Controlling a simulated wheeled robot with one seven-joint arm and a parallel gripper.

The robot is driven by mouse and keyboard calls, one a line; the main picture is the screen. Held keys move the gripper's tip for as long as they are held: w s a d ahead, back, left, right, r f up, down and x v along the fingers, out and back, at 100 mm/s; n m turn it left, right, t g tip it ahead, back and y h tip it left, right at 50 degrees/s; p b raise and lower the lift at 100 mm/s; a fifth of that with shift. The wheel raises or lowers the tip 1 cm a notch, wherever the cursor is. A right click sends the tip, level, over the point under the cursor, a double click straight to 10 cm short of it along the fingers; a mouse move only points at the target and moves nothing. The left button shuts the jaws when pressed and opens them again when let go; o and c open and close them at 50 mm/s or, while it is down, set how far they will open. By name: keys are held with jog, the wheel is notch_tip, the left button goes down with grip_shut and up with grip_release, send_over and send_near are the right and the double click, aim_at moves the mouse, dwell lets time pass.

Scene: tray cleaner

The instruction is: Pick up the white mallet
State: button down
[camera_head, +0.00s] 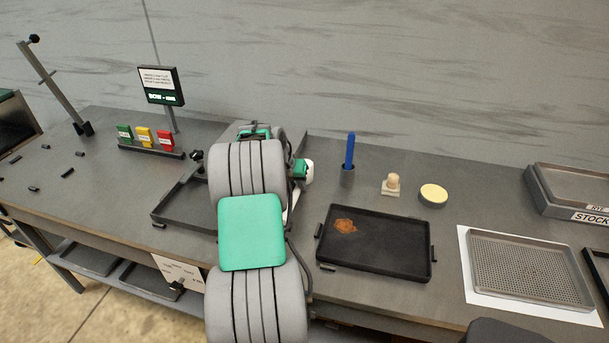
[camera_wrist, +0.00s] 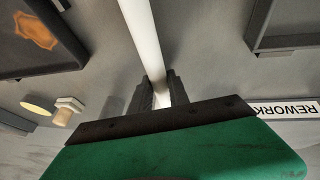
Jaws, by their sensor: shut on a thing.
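The white mallet shows in the wrist view as a long pale handle (camera_wrist: 142,35) running from the top edge down between my fingers. My gripper (camera_wrist: 161,92) is shut on this handle, with one dark finger on each side. In the head view my arm hides the gripper's fingers and most of the mallet. A rounded white part (camera_head: 308,173) shows just right of the arm. I cannot tell whether the mallet touches the bench.
A black tray (camera_head: 335,269) with an orange-brown stain lies right of my arm. Behind it stand a blue rod (camera_head: 350,150) in a dark cup, a tan-knobbed block (camera_head: 392,185) and a cream disc (camera_head: 433,194). A perforated tray (camera_head: 530,271) lies farther right. An empty-looking tray (camera_head: 180,208) is left of my arm.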

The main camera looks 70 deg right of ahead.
aim_at(297, 185)
jog(key=shift+w+r, duration=0.1)
jog(key=shift+r, duration=0.05)
jog(key=shift+d+r, duration=0.1)
jog(key=shift+r, duration=0.25)
notch_tip(297, 185, up, 3)
jog(key=shift+w+b, duration=0.1)
jog(key=shift+b, duration=0.35)
jog(key=w+a+r+b, duration=0.2)
jog(key=w+a+r, duration=0.3)
jog(key=a+r, duration=0.4)
jog(key=a, duration=0.4)
jog(key=shift+r, duration=0.3)
jog(key=shift+w+a, duration=0.1)
